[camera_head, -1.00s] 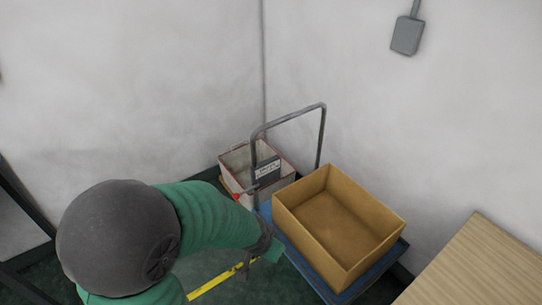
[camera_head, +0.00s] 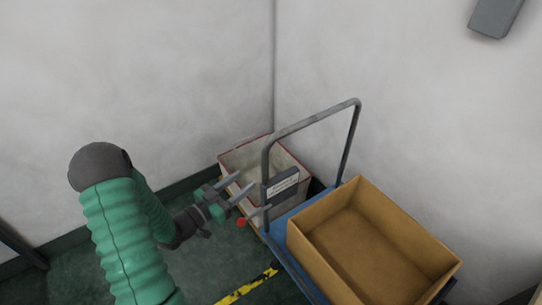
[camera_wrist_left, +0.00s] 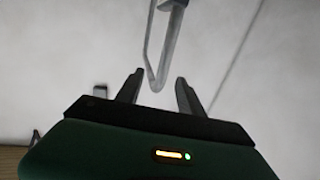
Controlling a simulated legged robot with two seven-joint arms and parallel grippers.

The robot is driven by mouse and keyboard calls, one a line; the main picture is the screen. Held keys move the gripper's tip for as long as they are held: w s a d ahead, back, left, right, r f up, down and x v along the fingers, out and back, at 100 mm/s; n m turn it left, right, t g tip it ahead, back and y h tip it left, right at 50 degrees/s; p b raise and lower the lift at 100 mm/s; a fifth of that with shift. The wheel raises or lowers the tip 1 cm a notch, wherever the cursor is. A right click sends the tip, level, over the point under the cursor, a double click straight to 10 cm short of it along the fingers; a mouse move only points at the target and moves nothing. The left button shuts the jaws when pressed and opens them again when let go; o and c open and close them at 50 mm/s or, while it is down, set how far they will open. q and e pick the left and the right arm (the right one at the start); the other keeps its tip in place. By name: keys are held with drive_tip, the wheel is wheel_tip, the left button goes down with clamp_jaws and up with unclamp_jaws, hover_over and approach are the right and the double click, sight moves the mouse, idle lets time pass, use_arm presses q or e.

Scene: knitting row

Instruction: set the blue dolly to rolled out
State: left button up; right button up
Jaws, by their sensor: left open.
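The blue dolly (camera_head: 278,224) stands by the wall corner at the right, with a grey upright push handle (camera_head: 311,122) and a label plate on it. A grey lever with a red knob (camera_head: 241,222) sticks out at the handle's left side. My left gripper (camera_head: 247,179) is open and empty, just left of the handle's near post, its fingers pointing towards it. In the left wrist view, the grey handle bar (camera_wrist_left: 166,45) appears between the open fingertips of my left gripper (camera_wrist_left: 158,82); contact cannot be told. My right gripper is not in view.
An open cardboard box (camera_head: 372,245) rides on the dolly. A whitish bin with a red rim (camera_head: 245,160) stands behind the handle in the corner. Yellow-black tape (camera_head: 246,288) marks the green floor. Walls close off the back and right; floor left of the dolly is clear.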

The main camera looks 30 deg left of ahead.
sight(266, 165)
use_arm(q)
drive_tip(key=w, duration=0.2)
drive_tip(key=w+d, duration=0.1)
drive_tip(key=w, duration=0.2)
drive_tip(key=shift+f, duration=0.2)
drive_tip(key=w, duration=0.4)
drive_tip(key=w+b, duration=0.1)
drive_tip(key=w, duration=0.1)
drive_tip(key=shift+w+a+f, duration=0.15)
drive_tip(key=shift+a+f, duration=0.2)
drive_tip(key=shift+a, duration=0.05)
drive_tip(key=w, duration=0.1)
drive_tip(key=w+d, duration=0.2)
drive_tip(key=shift+w+r, duration=0.1)
drive_tip(key=shift+r, duration=0.2)
drive_tip(key=shift+a+f, duration=0.15)
drive_tip(key=shift+a, duration=0.3)
drive_tip(key=c, duration=0.7)
drive_tip(key=shift+d, duration=0.1)
drive_tip(key=shift+c, duration=1.3)
drive_tip(key=shift+d, duration=0.1)
clamp_jaws()
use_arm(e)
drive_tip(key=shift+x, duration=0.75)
use_arm(q)
drive_tip(key=shift+r, duration=0.2)
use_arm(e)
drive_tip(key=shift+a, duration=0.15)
